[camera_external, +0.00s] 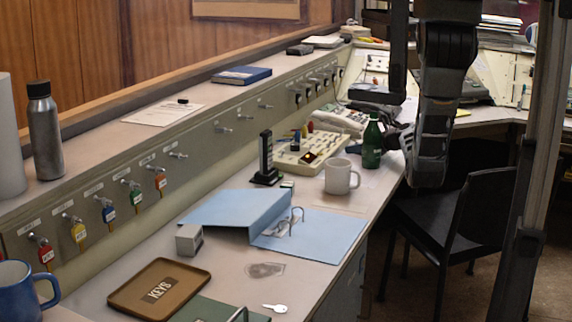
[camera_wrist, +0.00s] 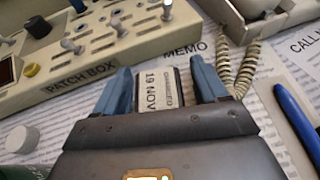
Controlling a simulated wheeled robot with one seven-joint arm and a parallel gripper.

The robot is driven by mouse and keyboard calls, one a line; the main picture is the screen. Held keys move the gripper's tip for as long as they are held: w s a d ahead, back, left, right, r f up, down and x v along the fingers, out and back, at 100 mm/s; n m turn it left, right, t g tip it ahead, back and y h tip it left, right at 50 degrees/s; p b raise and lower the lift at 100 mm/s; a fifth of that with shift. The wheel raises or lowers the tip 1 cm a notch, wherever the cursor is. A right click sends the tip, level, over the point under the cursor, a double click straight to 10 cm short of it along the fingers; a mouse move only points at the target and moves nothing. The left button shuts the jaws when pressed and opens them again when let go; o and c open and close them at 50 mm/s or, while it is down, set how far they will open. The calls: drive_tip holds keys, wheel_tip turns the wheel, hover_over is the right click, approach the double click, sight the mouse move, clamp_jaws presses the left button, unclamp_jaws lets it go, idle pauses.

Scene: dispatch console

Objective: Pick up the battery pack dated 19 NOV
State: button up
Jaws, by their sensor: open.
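In the wrist view the battery pack (camera_wrist: 158,95) has a pale label reading "19 NOV" and a smaller line of print. It lies over printed paper, and its near end is hidden by my gripper's dark body. My gripper (camera_wrist: 159,68) is open, with one blue finger on each side of the pack. A narrow gap shows on both sides. In the outside view my gripper (camera_external: 401,138) is low over the desk beside the green bottle (camera_external: 372,145). I cannot make out the pack there.
The patch box (camera_wrist: 75,82) stands close on the left in the wrist view, and a coiled cord (camera_wrist: 240,68) and blue pen (camera_wrist: 298,115) lie on the right. In the outside view a white mug (camera_external: 340,177) and blue binder (camera_external: 300,240) are nearer on the desk.

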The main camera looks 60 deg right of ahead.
drive_tip(key=c, duration=1.1)
drive_tip(key=shift+c, duration=0.2)
drive_tip(key=shift+r, duration=0.15)
